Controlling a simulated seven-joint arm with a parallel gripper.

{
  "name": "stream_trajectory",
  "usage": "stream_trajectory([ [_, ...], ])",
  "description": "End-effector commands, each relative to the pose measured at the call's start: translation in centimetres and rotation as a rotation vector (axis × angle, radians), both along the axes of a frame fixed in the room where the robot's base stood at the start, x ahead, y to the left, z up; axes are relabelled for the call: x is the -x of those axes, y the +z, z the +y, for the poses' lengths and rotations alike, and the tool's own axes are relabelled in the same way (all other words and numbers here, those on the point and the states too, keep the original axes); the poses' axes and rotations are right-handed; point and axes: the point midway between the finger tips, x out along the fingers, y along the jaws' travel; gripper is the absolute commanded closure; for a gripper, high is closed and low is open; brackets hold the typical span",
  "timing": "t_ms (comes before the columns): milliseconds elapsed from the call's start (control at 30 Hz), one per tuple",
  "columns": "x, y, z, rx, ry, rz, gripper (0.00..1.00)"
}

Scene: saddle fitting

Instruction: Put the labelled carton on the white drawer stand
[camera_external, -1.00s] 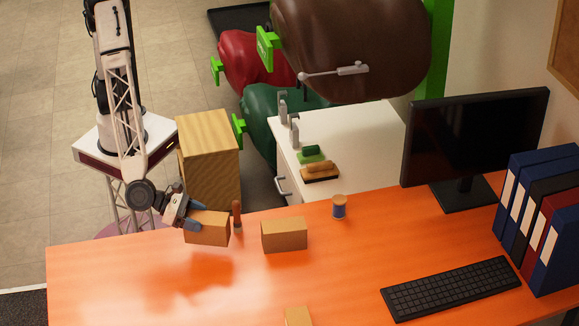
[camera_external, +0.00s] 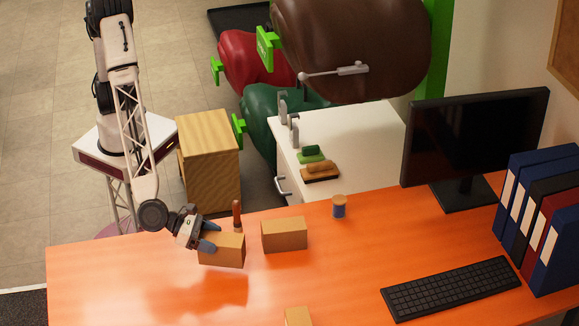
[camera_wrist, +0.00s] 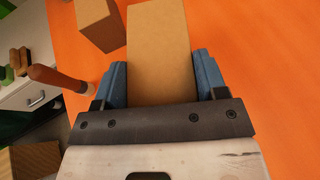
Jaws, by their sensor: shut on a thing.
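My gripper (camera_external: 211,246) is shut on a plain brown carton (camera_external: 222,250), over the left part of the orange desk. The carton seems to be held above the desk, but its height is hard to tell. In the wrist view the held carton (camera_wrist: 160,50) lies between the blue fingers (camera_wrist: 162,80). A second brown carton (camera_external: 284,235) stands on the desk just right of it. A third carton (camera_external: 298,316) is cut off at the bottom edge. I see no label on any carton. The white drawer stand (camera_external: 350,135) is behind the desk.
A wooden-handled tool (camera_external: 237,216) stands upright close behind the held carton. A blue jar (camera_external: 339,207) is near the desk's back edge. A keyboard (camera_external: 450,288), monitor (camera_external: 475,140) and binders (camera_external: 540,210) fill the right side.

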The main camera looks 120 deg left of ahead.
Motion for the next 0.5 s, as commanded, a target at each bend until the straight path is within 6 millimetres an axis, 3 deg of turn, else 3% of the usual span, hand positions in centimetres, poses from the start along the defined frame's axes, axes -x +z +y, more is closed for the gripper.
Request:
stream_trajectory([
  [300,-4.1,-0.5,-2.2,0.001,0.003,0.0,0.65],
  [500,-5.7,-0.6,-3.1,-0.001,0.001,-0.001,0.65],
])
